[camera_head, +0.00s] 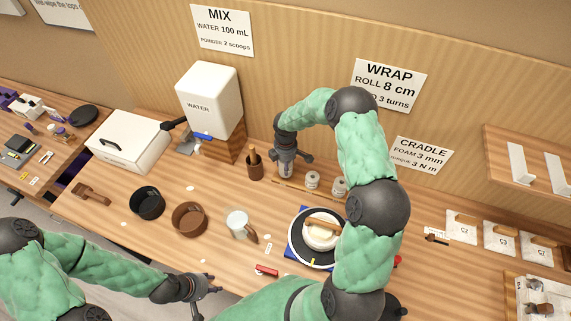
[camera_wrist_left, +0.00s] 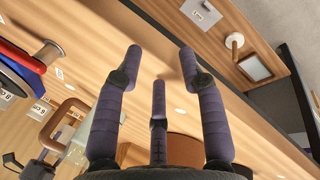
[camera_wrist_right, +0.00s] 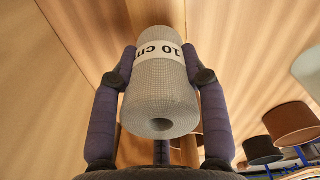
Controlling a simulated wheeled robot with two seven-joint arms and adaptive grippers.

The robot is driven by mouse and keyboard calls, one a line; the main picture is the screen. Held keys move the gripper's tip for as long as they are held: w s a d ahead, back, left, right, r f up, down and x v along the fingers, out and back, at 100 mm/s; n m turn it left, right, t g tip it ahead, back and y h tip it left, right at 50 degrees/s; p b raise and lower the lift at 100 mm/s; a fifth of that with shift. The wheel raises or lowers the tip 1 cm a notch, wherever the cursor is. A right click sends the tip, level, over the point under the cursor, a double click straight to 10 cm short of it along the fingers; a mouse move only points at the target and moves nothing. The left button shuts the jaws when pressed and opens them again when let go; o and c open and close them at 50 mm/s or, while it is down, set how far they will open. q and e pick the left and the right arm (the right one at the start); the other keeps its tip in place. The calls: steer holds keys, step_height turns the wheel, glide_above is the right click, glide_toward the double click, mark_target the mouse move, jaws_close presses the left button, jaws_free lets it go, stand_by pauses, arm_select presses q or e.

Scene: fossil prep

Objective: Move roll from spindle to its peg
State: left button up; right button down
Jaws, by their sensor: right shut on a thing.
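My right gripper (camera_head: 287,158) is at the back of the workbench, near the wall. In the right wrist view its fingers are shut on a grey mesh roll (camera_wrist_right: 160,95) with a white "10 cm" band and a hole in its near end. Two other pale rolls, a nearer one (camera_head: 312,180) and one farther right (camera_head: 339,187), stand just right of the right gripper in the head view. I cannot tell the spindle or the roll's peg apart with certainty. My left gripper (camera_head: 208,286) is open and empty by the front edge; its spread fingers (camera_wrist_left: 160,75) show in its wrist view.
A jug (camera_head: 237,222), brown bowl (camera_head: 189,218), black bowl (camera_head: 147,203) and brush pot (camera_head: 254,167) stand left. The white water tank (camera_head: 211,100) is behind.

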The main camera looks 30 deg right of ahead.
steer(key=shift+s+f+b, duration=0.1)
steer(key=shift+f+b, duration=0.5)
steer(key=shift+f, duration=0.15)
steer(key=shift+d+f+b, duration=0.2)
steer(key=shift+f+b, duration=0.3)
steer(key=shift+f, duration=0.2)
arm_select(q)
step_height(320, 180, down, 2)
steer(key=shift+d+f, duration=0.1)
steer(key=shift+f, duration=0.1)
steer(key=shift+o, duration=0.7)
steer(key=shift+s+f+b, duration=0.15)
steer(key=shift+f+b, duration=0.2)
arm_select(e)
steer(key=shift+f, duration=0.1)
steer(key=c, duration=0.6)
jaws_free()
steer(key=shift+a, duration=0.1)
